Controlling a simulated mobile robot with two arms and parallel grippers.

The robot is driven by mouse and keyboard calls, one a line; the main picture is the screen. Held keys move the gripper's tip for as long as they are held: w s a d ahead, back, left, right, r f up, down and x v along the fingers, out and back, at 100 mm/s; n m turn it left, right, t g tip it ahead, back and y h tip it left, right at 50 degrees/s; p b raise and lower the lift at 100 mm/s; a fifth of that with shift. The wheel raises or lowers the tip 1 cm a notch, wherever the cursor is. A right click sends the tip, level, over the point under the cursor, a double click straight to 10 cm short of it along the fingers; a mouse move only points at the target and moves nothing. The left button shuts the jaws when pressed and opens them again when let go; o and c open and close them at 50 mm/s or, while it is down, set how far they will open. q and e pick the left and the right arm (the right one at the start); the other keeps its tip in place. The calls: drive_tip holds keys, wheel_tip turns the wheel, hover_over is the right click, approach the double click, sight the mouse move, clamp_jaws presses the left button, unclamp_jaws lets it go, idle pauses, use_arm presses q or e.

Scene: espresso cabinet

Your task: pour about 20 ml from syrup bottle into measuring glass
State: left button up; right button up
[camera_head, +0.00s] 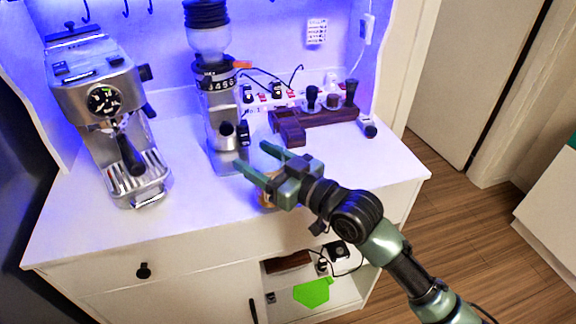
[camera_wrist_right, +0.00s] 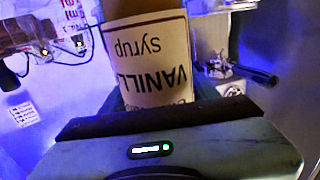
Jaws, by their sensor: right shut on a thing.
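My right gripper (camera_head: 253,157) reaches over the front of the white counter from the right. In the right wrist view its jaws are shut on the syrup bottle (camera_wrist_right: 155,55), whose white label reads "VANILLA syrup" upside down. In the head view only a small amber part of the bottle (camera_head: 267,196) shows below the gripper, near the counter's front edge. The rest is hidden, and I cannot tell whether it touches the counter. I cannot make out the measuring glass in either view. My left gripper is not in view.
An espresso machine (camera_head: 110,110) stands at the left of the counter (camera_head: 190,215). A grinder (camera_head: 218,120) stands close behind my right gripper. A dark wooden stand (camera_head: 300,124) with tools is at the back right. The counter's right front is clear.

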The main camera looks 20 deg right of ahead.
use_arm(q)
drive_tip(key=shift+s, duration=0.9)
use_arm(e)
drive_tip(key=shift+r, duration=0.15)
use_arm(q)
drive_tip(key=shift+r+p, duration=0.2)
drive_tip(key=shift+p, duration=0.1)
use_arm(e)
drive_tip(key=shift+r+m, duration=0.1)
drive_tip(key=shift+m, duration=0.2)
